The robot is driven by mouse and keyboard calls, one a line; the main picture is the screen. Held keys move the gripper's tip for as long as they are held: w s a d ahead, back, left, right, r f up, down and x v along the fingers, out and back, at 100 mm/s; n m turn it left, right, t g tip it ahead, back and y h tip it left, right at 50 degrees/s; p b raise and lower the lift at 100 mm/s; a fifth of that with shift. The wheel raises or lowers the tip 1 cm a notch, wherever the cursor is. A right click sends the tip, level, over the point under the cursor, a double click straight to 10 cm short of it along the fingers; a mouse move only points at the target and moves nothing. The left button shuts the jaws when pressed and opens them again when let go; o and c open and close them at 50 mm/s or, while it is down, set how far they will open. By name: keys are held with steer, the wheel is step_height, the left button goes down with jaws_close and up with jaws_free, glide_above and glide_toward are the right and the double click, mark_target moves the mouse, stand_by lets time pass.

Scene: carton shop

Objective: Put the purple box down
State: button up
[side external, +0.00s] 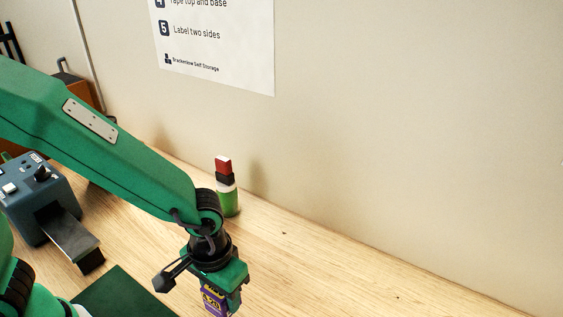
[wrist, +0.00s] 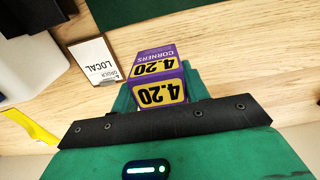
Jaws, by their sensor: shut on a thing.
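The purple box (side external: 213,300) has yellow labels and shows at the bottom edge of the side view, partly cut off. In the wrist view the purple box (wrist: 158,64) shows two faces, with "4.20" and "CORNERS" on it. My gripper (side external: 221,297) points down with its green jaws shut on the box. In the wrist view my gripper (wrist: 158,88) has a jaw on either side of the box. The underside of the box is hidden, so I cannot tell whether it touches the wooden table (side external: 340,285).
A green bottle (side external: 229,203) with black and red blocks above it stands near the wall. A blue-grey device (side external: 35,195) and a dark green mat (side external: 125,295) are at left. A "LOCAL" card (wrist: 92,62) and yellow strip (wrist: 30,127) lie nearby. The table's right side is clear.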

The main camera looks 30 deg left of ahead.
steer(key=shift+w+a+f, duration=0.2)
steer(key=shift+w+f, duration=0.1)
steer(key=shift+w, duration=0.15)
steer(key=shift+w+a+f, duration=0.15)
steer(key=shift+w+f, duration=0.1)
steer(key=shift+w, duration=0.2)
steer(key=shift+f, duration=2)
steer(key=shift+f, duration=0.1)
steer(key=o, duration=1)
step_height(320, 180, up, 12)
steer(key=shift+r, duration=0.1)
